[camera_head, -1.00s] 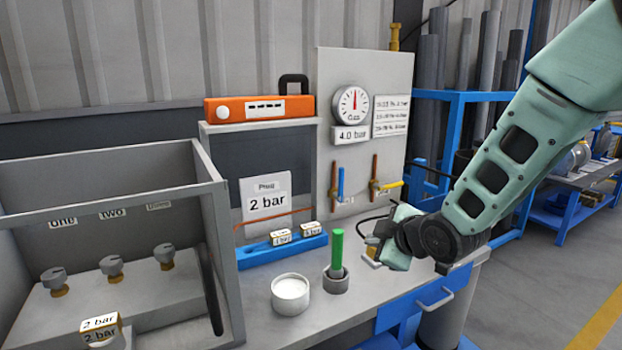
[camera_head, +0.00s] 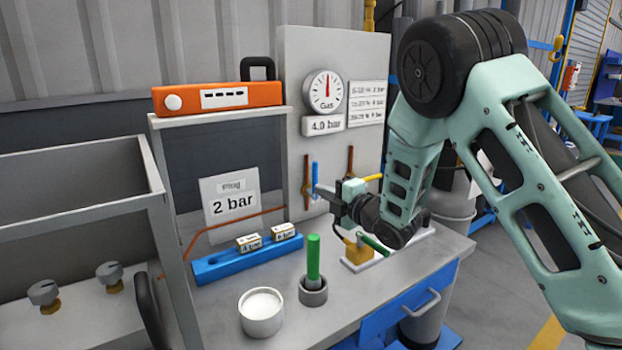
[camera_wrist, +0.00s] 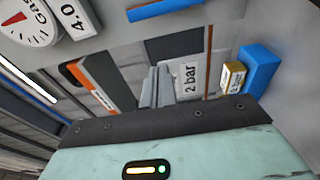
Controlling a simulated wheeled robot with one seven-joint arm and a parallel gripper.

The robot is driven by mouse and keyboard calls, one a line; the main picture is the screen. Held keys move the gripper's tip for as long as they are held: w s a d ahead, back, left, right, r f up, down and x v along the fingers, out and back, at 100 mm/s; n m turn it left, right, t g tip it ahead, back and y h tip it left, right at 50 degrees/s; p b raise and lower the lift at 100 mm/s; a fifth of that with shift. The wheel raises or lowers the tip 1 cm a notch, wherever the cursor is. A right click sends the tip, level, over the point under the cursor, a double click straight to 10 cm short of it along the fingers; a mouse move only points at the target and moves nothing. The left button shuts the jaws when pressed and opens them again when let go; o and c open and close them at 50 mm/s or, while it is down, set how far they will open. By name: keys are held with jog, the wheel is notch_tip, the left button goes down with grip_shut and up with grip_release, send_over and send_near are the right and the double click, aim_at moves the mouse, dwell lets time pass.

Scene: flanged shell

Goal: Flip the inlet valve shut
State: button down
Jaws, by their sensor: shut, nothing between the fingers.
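Two levers are on the upright grey panel (camera_head: 290,120). The blue lever (camera_head: 315,176) stands upright beside a copper pipe; the yellow lever (camera_head: 373,177) lies level, pointing right. I cannot read which is the inlet valve. My gripper (camera_head: 324,191) is shut and empty, its tips beside the lower part of the blue lever in the head view. Contact cannot be told there. In the wrist view, the shut fingers (camera_wrist: 157,88) show apart from a blue bar (camera_wrist: 165,8) at the top edge, likely that lever. My wrist hides the yellow lever's base.
A gauge (camera_head: 324,91) and a 4.0 bar label sit above the levers. On the bench are a blue holder (camera_head: 215,268) with small labelled blocks, a white-filled cup (camera_head: 262,318), and a green rod (camera_head: 313,258) in a grey cup. An orange case (camera_head: 217,97) rests on the shelf.

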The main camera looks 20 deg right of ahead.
aim_at(313, 179)
jog(key=w+p, duration=0.3)
jog(key=w, duration=0.6)
jog(key=shift+w+a+p, duration=0.2)
jog(key=shift+p, duration=0.2)
jog(key=shift+d+b, duration=0.15)
jog(key=shift+b, duration=0.15)
